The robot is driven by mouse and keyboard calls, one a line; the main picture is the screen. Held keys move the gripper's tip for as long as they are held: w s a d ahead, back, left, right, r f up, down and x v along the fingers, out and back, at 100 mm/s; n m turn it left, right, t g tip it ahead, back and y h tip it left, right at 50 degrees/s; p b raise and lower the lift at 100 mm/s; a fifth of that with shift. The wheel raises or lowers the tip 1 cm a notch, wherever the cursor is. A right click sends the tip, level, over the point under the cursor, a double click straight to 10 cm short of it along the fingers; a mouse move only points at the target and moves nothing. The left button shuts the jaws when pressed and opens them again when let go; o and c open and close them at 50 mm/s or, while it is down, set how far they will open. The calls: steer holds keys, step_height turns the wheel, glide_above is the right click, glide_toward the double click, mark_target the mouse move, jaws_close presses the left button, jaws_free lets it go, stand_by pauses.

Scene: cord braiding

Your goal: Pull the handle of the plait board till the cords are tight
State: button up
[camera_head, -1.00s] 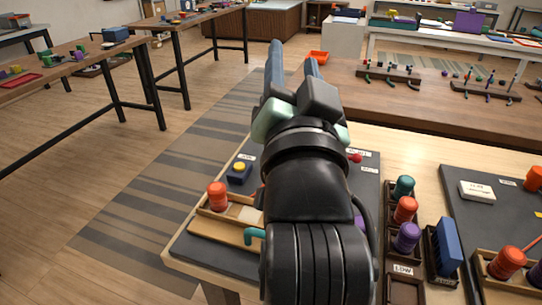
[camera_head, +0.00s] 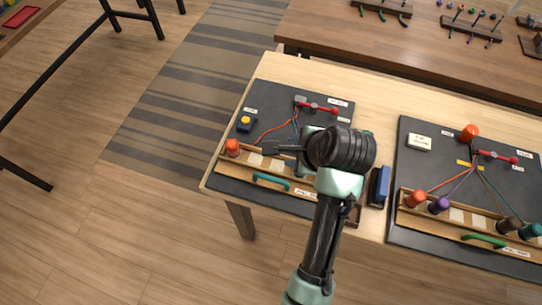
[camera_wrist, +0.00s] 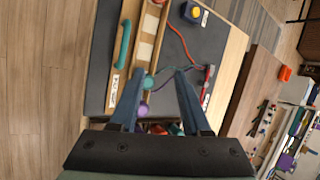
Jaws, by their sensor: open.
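The left plait board (camera_head: 226,176) is dark, with a teal handle (camera_head: 271,183) on the near side of its wooden rail. An orange spool (camera_head: 232,148) stands at the rail's left end, and a red cord (camera_head: 275,129) runs to a red-ended clamp (camera_head: 318,108) at the back. My arm hides the board's right part. In the wrist view, my gripper (camera_wrist: 160,72) is open above the board. The teal handle (camera_wrist: 122,45) lies left of both fingers, not between them. A teal spool (camera_wrist: 149,82) and a purple spool (camera_wrist: 143,110) show between the fingers.
A second board (camera_head: 408,145) with a green handle (camera_head: 483,241) and several spools lies to the right. A blue block (camera_head: 379,187) stands between the boards. A blue box with a yellow button (camera_head: 245,122) sits at the left board's back left. Floor is clear in front.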

steer(key=s+m+g+p, duration=0.2)
steer(key=s+p, duration=0.1)
steer(key=s, duration=0.1)
glide_toward(268, 178)
steer(key=shift+y, duration=0.4)
steer(key=x, duration=0.8)
steer(key=shift+w+d, duration=0.1)
steer(key=shift+d, duration=0.3)
steer(key=shift+c, duration=0.2)
jaws_close()
stand_by(0.4)
